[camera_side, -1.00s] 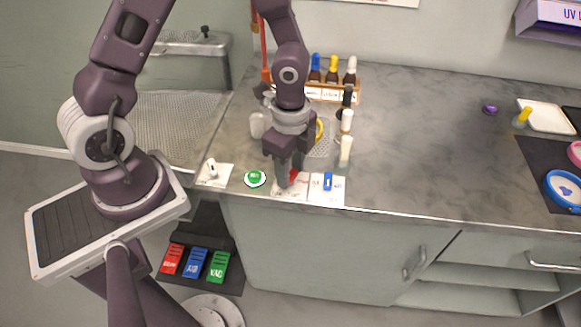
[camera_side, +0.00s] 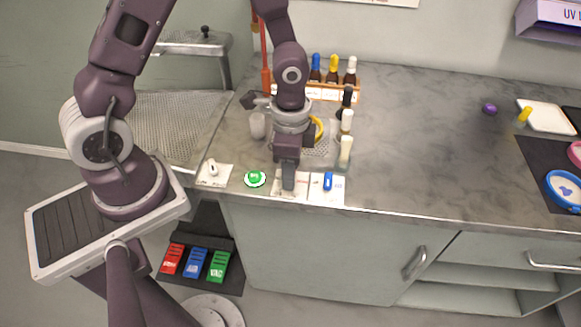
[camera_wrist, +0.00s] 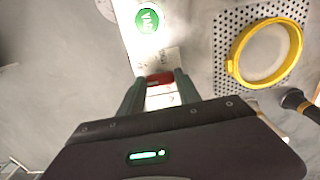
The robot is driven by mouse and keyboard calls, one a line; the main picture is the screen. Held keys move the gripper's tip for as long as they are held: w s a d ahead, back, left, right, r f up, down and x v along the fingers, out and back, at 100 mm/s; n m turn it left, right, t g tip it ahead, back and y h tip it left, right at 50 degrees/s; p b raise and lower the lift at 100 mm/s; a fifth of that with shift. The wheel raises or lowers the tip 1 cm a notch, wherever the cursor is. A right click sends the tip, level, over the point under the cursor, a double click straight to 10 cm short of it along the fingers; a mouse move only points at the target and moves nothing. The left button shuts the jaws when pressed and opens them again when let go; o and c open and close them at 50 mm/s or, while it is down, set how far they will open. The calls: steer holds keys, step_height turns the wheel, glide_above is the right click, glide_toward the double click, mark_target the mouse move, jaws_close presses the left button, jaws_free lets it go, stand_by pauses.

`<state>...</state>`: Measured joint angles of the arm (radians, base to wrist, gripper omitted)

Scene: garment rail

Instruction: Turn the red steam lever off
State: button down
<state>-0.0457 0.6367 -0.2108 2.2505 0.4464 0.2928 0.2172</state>
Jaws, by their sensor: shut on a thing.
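The red steam lever (camera_wrist: 160,79) shows in the wrist view between the tips of my gripper (camera_wrist: 158,82). Only a short red part of it is visible there. My gripper (camera_side: 288,188) is shut on it, low over the white switch plate (camera_side: 309,187) at the counter's front edge. In the side view my fingers hide the lever, so its exact angle cannot be told there.
A blue lever (camera_side: 328,181) stands just right of my gripper. A green button (camera_side: 255,178) and a white switch (camera_side: 213,168) are to the left. Bottles (camera_side: 333,70) stand in a rack behind. A yellow ring (camera_wrist: 265,53) lies on a perforated plate.

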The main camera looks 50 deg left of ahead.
mark_target(276, 182)
steer(key=c, duration=0.8)
jaws_free()
steer(key=shift+c, duration=0.2)
step_height(276, 182, up, 7)
steer(key=shift+r, duration=0.1)
steer(key=s+a+r+n+t, duration=0.2)
steer(key=s+r+n+t, duration=0.3)
steer(key=s+r, duration=0.8)
step_height(276, 182, up, 4)
steer(key=n, duration=0.3)
steer(key=shift+s+a+r+n+t, duration=0.2)
steer(key=shift+s+a+n+t, duration=0.1)
steer(key=shift+a+n, duration=0.1)
